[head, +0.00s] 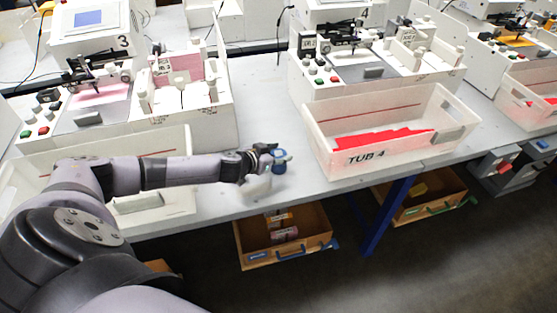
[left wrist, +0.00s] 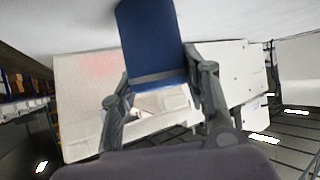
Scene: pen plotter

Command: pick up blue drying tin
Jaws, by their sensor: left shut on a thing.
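The blue drying tin (head: 279,168) is small in the head view, over the bench between the two plotter stations. My left gripper (head: 276,158) reaches it from the left and is shut on it. In the left wrist view the tin (left wrist: 153,45) is large and dark blue, with my left gripper's fingers (left wrist: 165,92) on its two sides. The fingers partly cover the tin in the head view. I cannot tell whether the tin still touches the bench. My right gripper is in neither view.
A white tub marked TUB 4 (head: 350,160) stands right of the gripper, holding red pieces. Plotter station 3 (head: 190,127) is behind my arm, and another white tub (head: 180,203) lies under it. An open wooden drawer (head: 243,240) hangs below the bench (head: 265,115).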

